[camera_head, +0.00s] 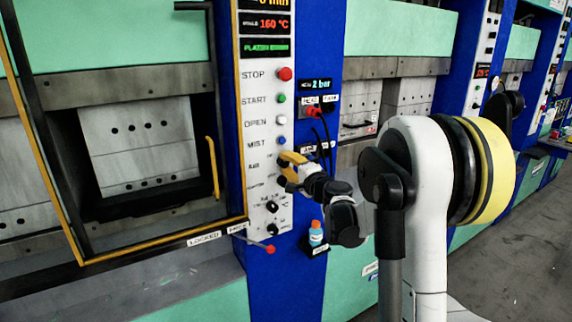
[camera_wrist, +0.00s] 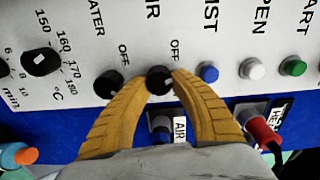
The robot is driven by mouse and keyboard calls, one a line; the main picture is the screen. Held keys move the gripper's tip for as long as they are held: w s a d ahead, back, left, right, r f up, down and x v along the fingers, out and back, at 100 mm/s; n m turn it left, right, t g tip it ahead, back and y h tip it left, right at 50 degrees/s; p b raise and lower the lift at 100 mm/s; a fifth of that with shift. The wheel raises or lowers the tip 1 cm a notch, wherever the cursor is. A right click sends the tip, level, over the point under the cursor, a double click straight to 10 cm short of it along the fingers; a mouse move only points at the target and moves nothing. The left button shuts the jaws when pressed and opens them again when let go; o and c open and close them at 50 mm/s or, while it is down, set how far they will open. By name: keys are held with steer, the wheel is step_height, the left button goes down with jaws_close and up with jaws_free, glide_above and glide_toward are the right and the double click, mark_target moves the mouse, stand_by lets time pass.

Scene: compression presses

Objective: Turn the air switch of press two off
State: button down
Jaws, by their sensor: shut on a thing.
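The air switch (camera_wrist: 159,79) is a round black knob on the white control panel (camera_wrist: 215,30), under the partly cut-off air label and beside the word OFF. My gripper (camera_wrist: 160,88) has its two yellow curved fingers closed on both sides of this knob. In the head view my gripper (camera_head: 286,172) is at the panel in the air row and hides the switch. I cannot tell which way the knob points. The black heater knob (camera_wrist: 109,84) is just left of my left finger in the wrist view.
Blue (camera_wrist: 208,72), white (camera_wrist: 252,68) and green (camera_wrist: 293,66) buttons line the panel to the right in the wrist view. A red plug (camera_wrist: 262,133) sits near my right finger. In the head view the yellow-framed press door (camera_head: 235,222) is left of the panel.

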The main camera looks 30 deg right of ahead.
steer(key=shift+n, duration=0.8)
steer(key=c, duration=1.1)
jaws_free()
steer(key=shift+s, duration=0.1)
steer(key=s, duration=1.1)
steer(key=shift+s+d, duration=0.15)
steer(key=shift+s, duration=0.2)
